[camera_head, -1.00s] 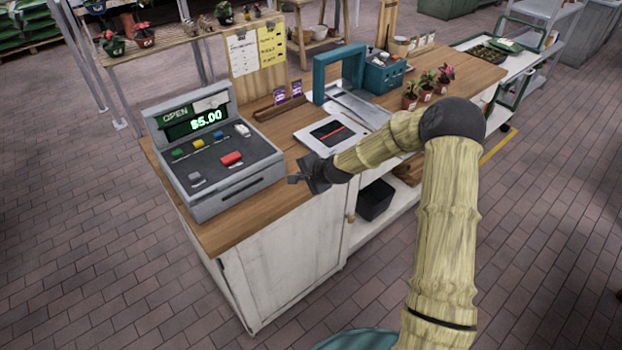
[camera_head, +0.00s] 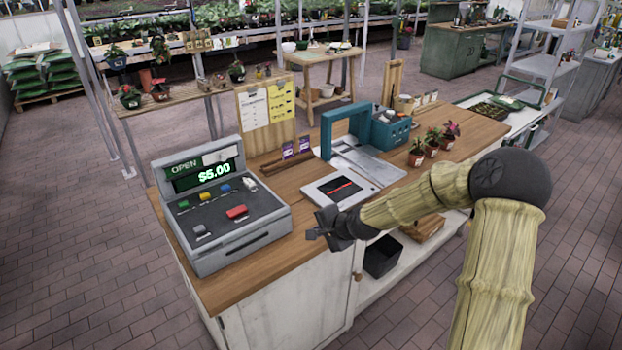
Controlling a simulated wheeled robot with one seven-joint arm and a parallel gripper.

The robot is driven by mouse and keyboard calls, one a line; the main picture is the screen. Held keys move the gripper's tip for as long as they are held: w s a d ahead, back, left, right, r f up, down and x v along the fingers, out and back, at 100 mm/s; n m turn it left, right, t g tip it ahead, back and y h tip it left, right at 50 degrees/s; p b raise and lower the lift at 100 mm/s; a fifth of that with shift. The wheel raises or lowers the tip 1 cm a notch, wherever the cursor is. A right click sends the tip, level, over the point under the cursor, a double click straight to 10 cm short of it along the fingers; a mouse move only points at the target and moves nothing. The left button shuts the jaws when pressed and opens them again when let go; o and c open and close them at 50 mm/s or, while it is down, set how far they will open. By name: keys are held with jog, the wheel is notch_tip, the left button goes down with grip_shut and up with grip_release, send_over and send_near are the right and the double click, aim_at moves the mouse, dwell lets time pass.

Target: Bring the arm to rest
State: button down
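My arm reaches in from the bottom right and bends at a dark elbow. My gripper (camera_head: 316,232) is dark and small in the head view. It hangs over the front edge of the wooden counter (camera_head: 245,283), between the cash register and the scanner plate. It appears to hold nothing, but its fingers are too small and dark to tell whether they are apart.
A grey cash register (camera_head: 222,215) reading $5.00 stands left of my gripper. A white scanner plate (camera_head: 340,188), a teal arch (camera_head: 345,128), a teal box (camera_head: 391,130) and small potted plants (camera_head: 432,147) stand behind it. A black bin (camera_head: 383,256) sits on the lower shelf.

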jog(key=shift+s, duration=0.1)
jog(key=s+d+r+n+g+h, duration=0.1)
jog(key=s+d+n, duration=0.2)
jog(key=s, duration=0.6)
jog(key=s+d+r+n+g+h, duration=0.2)
jog(key=s+d+n, duration=0.1)
jog(key=s, duration=0.6)
jog(key=s+d+r+n+g+h, duration=0.2)
jog(key=s+n, duration=0.3)
jog(key=s, duration=0.3)
jog(key=shift+s+d, duration=0.4)
jog(key=shift+d, duration=0.4)
jog(key=shift+r, duration=0.1)
